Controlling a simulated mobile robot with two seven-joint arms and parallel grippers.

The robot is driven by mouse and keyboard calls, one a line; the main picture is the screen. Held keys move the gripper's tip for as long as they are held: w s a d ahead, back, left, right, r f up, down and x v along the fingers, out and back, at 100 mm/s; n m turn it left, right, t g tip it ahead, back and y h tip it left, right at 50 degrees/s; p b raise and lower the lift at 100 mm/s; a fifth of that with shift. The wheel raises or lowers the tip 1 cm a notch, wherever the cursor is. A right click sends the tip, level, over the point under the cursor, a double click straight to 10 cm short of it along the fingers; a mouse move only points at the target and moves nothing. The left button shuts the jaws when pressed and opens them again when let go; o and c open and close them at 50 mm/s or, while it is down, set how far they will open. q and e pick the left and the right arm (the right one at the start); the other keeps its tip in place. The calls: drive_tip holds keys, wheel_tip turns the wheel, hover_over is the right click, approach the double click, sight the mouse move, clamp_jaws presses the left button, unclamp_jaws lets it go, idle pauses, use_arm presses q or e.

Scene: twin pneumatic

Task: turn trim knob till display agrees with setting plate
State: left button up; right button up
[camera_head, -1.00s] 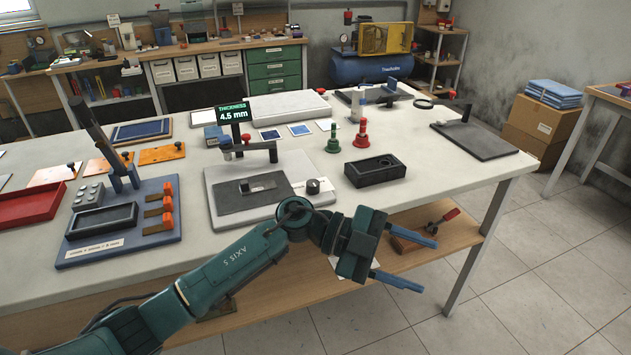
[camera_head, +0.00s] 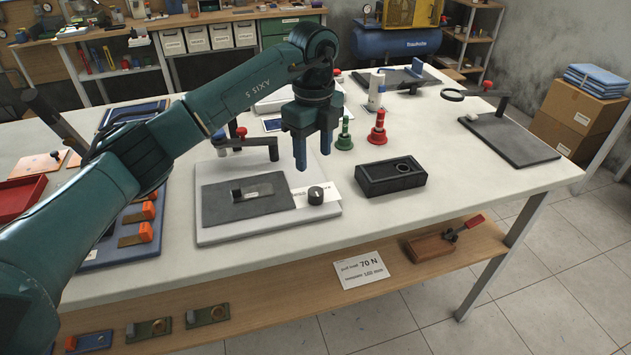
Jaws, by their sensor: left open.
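The trim knob (camera_head: 316,195), a small black cylinder with a light mark, stands at the right front of the thickness gauge's pale base (camera_head: 215,234). A white label lies beside it. My left gripper (camera_head: 313,153) points down, open and empty, above and slightly behind the knob in the picture, apart from it. The thickness display is hidden behind my left arm. My right gripper is out of view.
A black block (camera_head: 391,178) with a round recess sits right of the gauge. Green (camera_head: 344,134) and red (camera_head: 378,128) stamp-like pieces stand behind it. The gauge's dark pad (camera_head: 247,203) carries a small grey strip. The table's front right is clear.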

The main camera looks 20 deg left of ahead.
sight(314, 190)
use_arm(q)
wheel_tip(314, 190, down, 10)
drive_tip(key=shift+r+p, duration=0.25)
drive_tip(key=shift+p, duration=0.3)
drive_tip(key=shift+c, duration=0.2)
drive_tip(key=c, duration=0.9)
